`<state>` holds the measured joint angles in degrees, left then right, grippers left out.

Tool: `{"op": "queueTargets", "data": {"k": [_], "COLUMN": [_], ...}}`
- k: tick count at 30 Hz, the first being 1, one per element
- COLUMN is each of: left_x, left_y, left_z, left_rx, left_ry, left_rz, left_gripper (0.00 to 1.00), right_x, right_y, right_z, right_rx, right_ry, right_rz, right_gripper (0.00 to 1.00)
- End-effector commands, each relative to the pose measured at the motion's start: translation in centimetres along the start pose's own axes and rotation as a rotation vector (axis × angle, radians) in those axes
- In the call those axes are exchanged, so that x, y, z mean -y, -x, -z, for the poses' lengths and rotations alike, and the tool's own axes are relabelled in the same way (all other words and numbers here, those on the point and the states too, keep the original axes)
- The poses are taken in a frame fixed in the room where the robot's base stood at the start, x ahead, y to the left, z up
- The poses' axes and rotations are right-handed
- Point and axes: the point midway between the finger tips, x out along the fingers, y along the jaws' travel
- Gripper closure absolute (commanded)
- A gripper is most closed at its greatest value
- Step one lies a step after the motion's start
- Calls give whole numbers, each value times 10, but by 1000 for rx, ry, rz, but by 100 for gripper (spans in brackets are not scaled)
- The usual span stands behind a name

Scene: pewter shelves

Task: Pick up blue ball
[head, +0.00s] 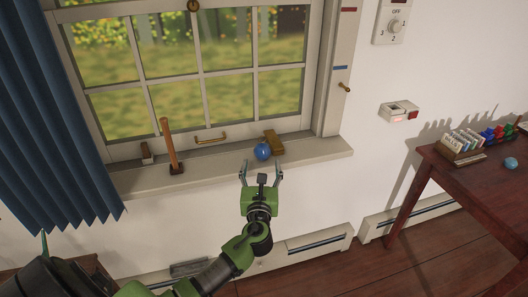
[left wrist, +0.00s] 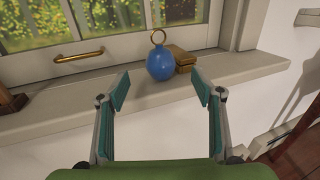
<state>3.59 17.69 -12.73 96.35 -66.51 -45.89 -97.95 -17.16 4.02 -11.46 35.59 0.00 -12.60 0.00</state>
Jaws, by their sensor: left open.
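A blue ball (head: 262,151) sits on the window sill (head: 220,169), in front of a brass-coloured block. In the left wrist view the blue ball (left wrist: 160,62) shows a gold ring at its top. My left gripper (head: 261,167) is open and empty at the sill's front edge, with its fingers pointing toward the ball. In the left wrist view the ball appears just beyond and between the fingertips, apart from them. Another round blue object (head: 511,163) lies on the wooden table at the right. My right gripper is not in view.
The brass-coloured block (head: 273,142) is close behind the ball. A wooden-handled tool (head: 169,147) stands on the sill at left, and a window handle (head: 211,138) is behind. A blue curtain (head: 55,140) hangs at left. The wooden table (head: 470,183) carries a rack of small items.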

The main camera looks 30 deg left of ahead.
Motion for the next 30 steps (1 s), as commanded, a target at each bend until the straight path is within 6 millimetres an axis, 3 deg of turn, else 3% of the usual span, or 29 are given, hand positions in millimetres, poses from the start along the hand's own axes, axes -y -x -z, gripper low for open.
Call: {"op": "queueTargets", "data": {"k": [8,18,26,27,30], "left_x": [0,0,0,0,0], "left_y": [-22,-64,-67,-67,-67], "left_z": [1,5,5,5,5], "left_rx": [-1,-2,-3,-3,-3], "left_ry": [1,1,2,2,2], "left_rz": [0,0,0,0,0], "left_gripper": [40,40,40,42,68], "right_x": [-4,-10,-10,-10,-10], "right_y": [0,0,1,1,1], "right_z": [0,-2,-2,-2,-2], "right_rx": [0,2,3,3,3], "right_ry": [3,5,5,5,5], "right_rz": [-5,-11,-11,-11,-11], "right_gripper": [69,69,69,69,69]}}
